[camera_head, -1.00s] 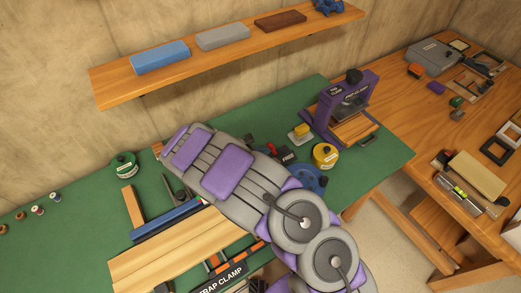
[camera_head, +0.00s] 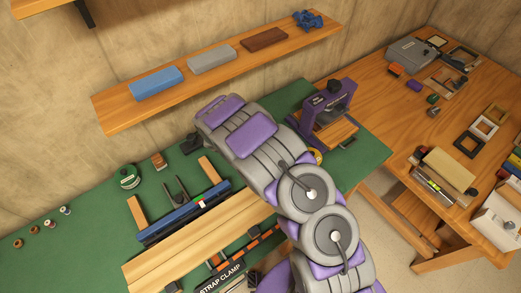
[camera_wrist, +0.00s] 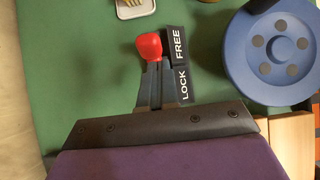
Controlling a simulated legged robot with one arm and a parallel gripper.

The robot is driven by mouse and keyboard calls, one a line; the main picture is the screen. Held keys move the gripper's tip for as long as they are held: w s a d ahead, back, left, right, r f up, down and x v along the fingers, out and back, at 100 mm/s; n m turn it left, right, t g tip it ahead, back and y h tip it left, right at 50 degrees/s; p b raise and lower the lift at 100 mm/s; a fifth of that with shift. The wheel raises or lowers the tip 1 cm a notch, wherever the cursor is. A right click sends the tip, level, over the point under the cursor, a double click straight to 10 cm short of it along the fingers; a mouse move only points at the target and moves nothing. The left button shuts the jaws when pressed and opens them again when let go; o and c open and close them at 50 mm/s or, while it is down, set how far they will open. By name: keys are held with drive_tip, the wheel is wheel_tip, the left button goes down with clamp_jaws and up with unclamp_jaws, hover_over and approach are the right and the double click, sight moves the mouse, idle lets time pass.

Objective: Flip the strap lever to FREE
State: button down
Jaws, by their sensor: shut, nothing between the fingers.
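The strap lever's red knob (camera_wrist: 149,46) shows in the wrist view, to the left of the black FREE label (camera_wrist: 177,44). The black LOCK label (camera_wrist: 182,84) lies below FREE. The lever's pivot and shaft are hidden, so its exact setting is hard to tell. My gripper (camera_wrist: 153,68) is shut and empty; its dark fingertips are right at the knob, and I cannot tell whether they touch it. In the head view my arm hides the lever and my gripper. A black STRAP CLAMP label (camera_head: 222,279) lies at the front of the bench.
A blue round disc (camera_wrist: 238,48) is close on the right of the labels, and a small tray (camera_wrist: 131,12) stands beyond the knob. A purple frame (camera_head: 305,121) stands at the green bench's back right. A wooden shelf (camera_head: 115,118) hangs above the bench.

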drive_tip(key=shift+r+p, duration=0.65)
drive_tip(key=shift+r, duration=0.15)
